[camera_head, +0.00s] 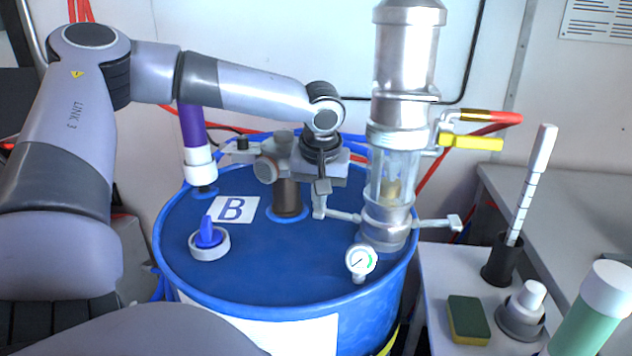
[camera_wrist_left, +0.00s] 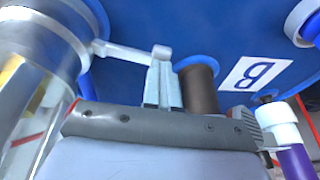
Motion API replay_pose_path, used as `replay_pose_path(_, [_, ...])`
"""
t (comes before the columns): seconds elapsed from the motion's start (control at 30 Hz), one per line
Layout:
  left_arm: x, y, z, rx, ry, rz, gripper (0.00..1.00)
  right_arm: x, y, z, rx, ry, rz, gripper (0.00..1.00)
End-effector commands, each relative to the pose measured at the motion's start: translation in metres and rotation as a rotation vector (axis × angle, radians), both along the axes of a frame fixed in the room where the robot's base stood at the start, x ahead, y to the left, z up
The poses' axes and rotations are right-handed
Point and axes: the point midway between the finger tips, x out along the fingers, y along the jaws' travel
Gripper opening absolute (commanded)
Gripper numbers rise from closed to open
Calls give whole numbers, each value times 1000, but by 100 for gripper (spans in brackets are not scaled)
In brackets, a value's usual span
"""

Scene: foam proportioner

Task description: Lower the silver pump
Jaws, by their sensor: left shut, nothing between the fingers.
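The silver pump (camera_head: 407,60) stands upright on the right side of the blue drum's top, with a clear section and a lower collar with side handles. In the left wrist view the pump (camera_wrist_left: 40,40) fills the left edge. My left gripper (camera_head: 320,205) is shut and empty above the drum top. Its fingertips are close to the end of the pump's left side handle (camera_head: 343,216); I cannot tell whether they touch. In the left wrist view the fingers (camera_wrist_left: 163,80) are together by the handle end (camera_wrist_left: 161,52). My right gripper is not in view.
The blue drum (camera_head: 300,270) carries a brown pipe stub (camera_head: 288,198), a blue-handled cap (camera_head: 209,238), a gauge (camera_head: 361,260) and a purple tube (camera_head: 194,130). A yellow-handled valve (camera_head: 470,142) juts from the pump. A side table holds a sponge (camera_head: 468,320) and a green bottle (camera_head: 590,315).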

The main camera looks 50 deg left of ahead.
Motion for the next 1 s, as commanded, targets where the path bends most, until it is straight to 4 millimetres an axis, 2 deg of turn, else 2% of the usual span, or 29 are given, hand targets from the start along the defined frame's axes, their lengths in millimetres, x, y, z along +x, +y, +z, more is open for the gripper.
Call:
replay_pose_path(0.03, [-1, 2, -9, 5, 8, 3, 0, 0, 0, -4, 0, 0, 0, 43])
replay_pose_path(0.1, [-2, 2, -11, 4, 8, 4, 0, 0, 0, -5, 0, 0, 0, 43])
replay_pose_path(0.5, [-3, 2, -10, 2, 10, 4, 0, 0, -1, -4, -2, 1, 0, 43])
replay_pose_path(0.63, [-4, -2, 4, 3, 5, 3, 0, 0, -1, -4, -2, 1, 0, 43])
replay_pose_path(0.83, [-9, -10, 38, 6, -2, 2, 0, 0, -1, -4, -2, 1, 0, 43])
replay_pose_path(1.0, [-12, -15, 57, 6, -3, 2, 0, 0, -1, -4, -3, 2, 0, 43])
